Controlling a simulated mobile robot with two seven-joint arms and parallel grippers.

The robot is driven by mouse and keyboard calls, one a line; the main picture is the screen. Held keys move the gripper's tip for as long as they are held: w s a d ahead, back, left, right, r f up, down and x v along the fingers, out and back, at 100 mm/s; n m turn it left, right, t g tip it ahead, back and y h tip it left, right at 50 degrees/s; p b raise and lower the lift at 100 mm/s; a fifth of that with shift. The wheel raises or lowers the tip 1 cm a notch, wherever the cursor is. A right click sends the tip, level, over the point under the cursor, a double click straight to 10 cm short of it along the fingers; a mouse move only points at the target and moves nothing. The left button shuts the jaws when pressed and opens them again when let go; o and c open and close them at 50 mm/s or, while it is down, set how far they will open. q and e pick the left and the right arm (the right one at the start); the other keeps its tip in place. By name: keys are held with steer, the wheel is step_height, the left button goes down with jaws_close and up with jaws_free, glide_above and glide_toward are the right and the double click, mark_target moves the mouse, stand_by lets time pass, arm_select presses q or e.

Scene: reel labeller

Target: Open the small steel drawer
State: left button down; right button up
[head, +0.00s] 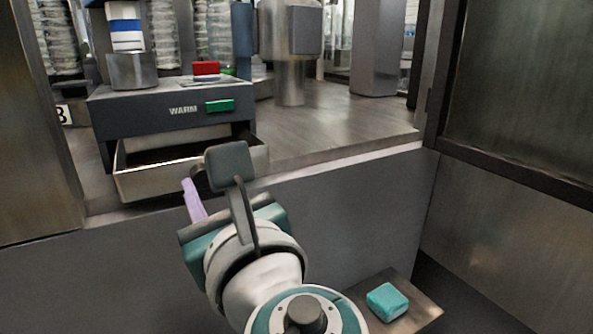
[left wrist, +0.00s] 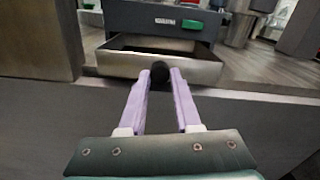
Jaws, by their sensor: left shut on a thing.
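The small steel drawer (head: 150,180) sits in the lower part of a dark grey machine marked WARM and is pulled partly out, showing a dark interior. It also shows in the left wrist view (left wrist: 115,64). My left gripper (left wrist: 160,78) has its lilac fingers closed around a dark round knob (left wrist: 159,70) at the middle of the drawer front. My right gripper is in neither view.
The grey machine (head: 135,115) has a green button (head: 220,106) on its front and a red piece (head: 206,68) on top. A teal block (head: 387,301) lies on a low ledge at the lower right. The steel counter (head: 330,125) right of the machine is mostly clear.

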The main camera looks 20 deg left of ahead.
arm_select(q)
steer(key=c, duration=0.6)
jaws_free()
steer(key=v, duration=1)
steer(key=shift+a, duration=0.1)
